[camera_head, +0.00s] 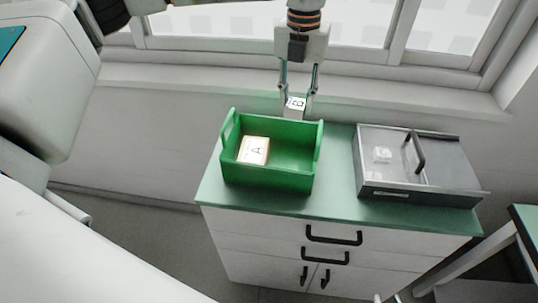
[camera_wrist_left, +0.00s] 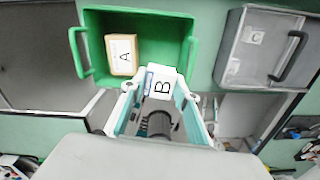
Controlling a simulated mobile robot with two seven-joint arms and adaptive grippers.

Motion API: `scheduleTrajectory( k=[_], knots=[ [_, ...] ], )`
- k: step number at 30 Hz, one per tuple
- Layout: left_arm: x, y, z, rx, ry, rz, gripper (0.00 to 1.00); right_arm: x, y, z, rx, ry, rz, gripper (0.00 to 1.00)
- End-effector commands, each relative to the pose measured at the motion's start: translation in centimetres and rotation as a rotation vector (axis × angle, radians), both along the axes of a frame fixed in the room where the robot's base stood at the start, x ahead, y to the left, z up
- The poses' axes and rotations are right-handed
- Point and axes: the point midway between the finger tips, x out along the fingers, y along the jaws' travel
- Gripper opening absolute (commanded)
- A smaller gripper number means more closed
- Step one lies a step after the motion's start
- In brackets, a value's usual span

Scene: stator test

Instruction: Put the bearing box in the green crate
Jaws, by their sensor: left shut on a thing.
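My left gripper (camera_head: 298,94) points down and is shut on a small white box marked B (camera_head: 296,103). In the left wrist view the box marked B (camera_wrist_left: 160,84) sits between the two fingertips (camera_wrist_left: 158,92). The green crate (camera_head: 268,178) stands on the cabinet top, its opening upward. In the head view the held box shows at the crate's far rim; its height above it is hard to tell. A box marked A (camera_head: 254,150) lies inside the crate at the left. Which letter marks the bearing box cannot be read. My right gripper is not in view.
A grey case (camera_head: 440,165) with a clear part and a black handle stands right of the crate, a small box marked C (camera_head: 382,155) in it. The crate's right half is free. A window and sill (camera_head: 180,80) lie behind the cabinet (camera_head: 262,240).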

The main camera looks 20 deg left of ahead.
Motion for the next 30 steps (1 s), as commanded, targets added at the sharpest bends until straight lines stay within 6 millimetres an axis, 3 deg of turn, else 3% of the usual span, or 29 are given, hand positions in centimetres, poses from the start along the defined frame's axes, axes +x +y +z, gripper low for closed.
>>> scheduleTrajectory(
  k=[8,24,30],
  knots=[
    [0.2,-0.4,-0.1,-0.003,0.003,0.119,0.08,0.0,0.0,0.2,0.0,0.0,0.0,0.28],
    [0.1,-0.4,-12.3,-0.003,0.005,0.121,0.08,0.0,-0.1,1.4,-0.003,0.001,0.0,0.28],
    [0.2,-0.5,-14.9,-0.003,0.001,0.12,0.08,-0.3,-0.7,0.9,-0.012,0.014,-0.007,0.28]
  ],
)
